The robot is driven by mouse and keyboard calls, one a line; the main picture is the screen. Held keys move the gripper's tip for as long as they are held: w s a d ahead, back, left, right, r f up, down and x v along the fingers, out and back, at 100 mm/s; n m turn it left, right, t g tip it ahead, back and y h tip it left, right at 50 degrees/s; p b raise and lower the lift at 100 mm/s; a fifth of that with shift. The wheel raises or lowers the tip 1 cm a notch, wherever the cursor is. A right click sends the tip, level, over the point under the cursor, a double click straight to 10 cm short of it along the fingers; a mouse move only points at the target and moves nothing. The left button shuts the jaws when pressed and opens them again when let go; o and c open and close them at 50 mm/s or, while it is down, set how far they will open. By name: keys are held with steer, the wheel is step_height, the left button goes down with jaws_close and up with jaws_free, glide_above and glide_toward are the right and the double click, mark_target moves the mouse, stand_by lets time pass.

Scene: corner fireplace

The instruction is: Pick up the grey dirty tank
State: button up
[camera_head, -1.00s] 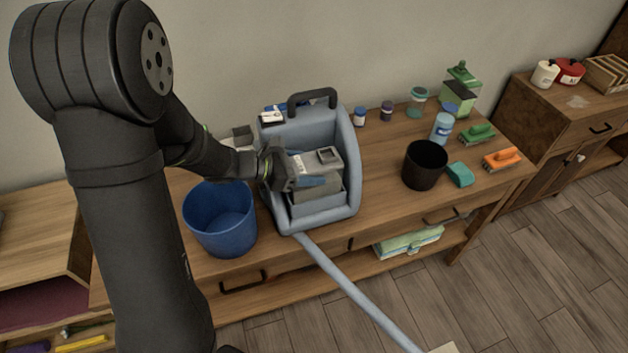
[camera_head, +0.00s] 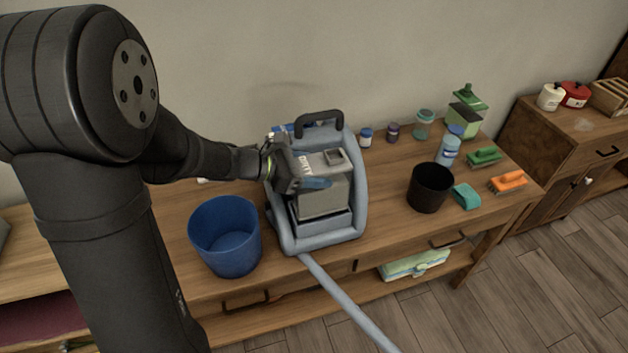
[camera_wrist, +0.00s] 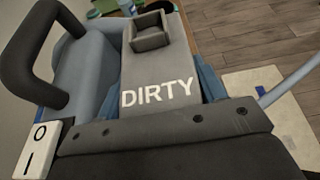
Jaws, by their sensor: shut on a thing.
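The grey dirty tank (camera_head: 322,200) is a box with a raised square opening on top. It stands in the front of a blue-grey cleaning machine (camera_head: 354,190) with a black handle. In the wrist view the tank (camera_wrist: 158,62) carries the white word DIRTY. My gripper (camera_head: 305,183) is shut on the tank from its left side, near its top. A blue finger pad shows against the tank's front. The tank sits higher than the machine's lower front rim, still within its frame. The far finger is hidden.
A blue bucket (camera_head: 226,238) stands left of the machine on the wooden table (camera_head: 385,205). A black cup (camera_head: 430,187), a teal sponge (camera_head: 466,196) and brushes are to the right. Small jars stand behind. A hose (camera_head: 345,300) runs from the machine over the front edge.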

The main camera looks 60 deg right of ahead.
steer(key=s+a, duration=1.3)
steer(key=w+d+r+n+t+h, duration=0.1)
steer(key=w+r+n+t+h, duration=0.15)
steer(key=w+r, duration=0.45)
steer(key=w+d+r+n+t+h, duration=0.1)
steer(key=w+r+n+t, duration=0.15)
steer(key=w, duration=0.85)
steer(key=w+a+n+t, duration=0.3)
steer(key=w+t, duration=0.1)
steer(key=w, duration=0.6)
steer(key=w+a+n+t, duration=0.3)
steer(key=w+n+t, duration=0.1)
steer(key=w, duration=0.7)
steer(key=w+a+f+n+t+y, duration=0.2)
steer(key=w+a+f+n+t, duration=0.1)
steer(key=w+a, duration=0.4)
steer(key=w+a+f+n+t+y, duration=0.1)
steer(key=w+a+f+n+t, duration=0.15)
steer(key=w+a, duration=0.5)
steer(key=w+a+f+n+t+y, duration=0.2)
steer(key=w+a+f+n+y, duration=0.1)
steer(key=a, duration=0.6)
steer(key=w+a+f+n+t+y, duration=0.2)
steer(key=w+a+f+n+y, duration=0.1)
steer(key=a, duration=0.7)
step_height(320, 180, down, 2)
steer(key=shift+w+f, duration=0.25)
steer(key=shift+w, duration=0.6)
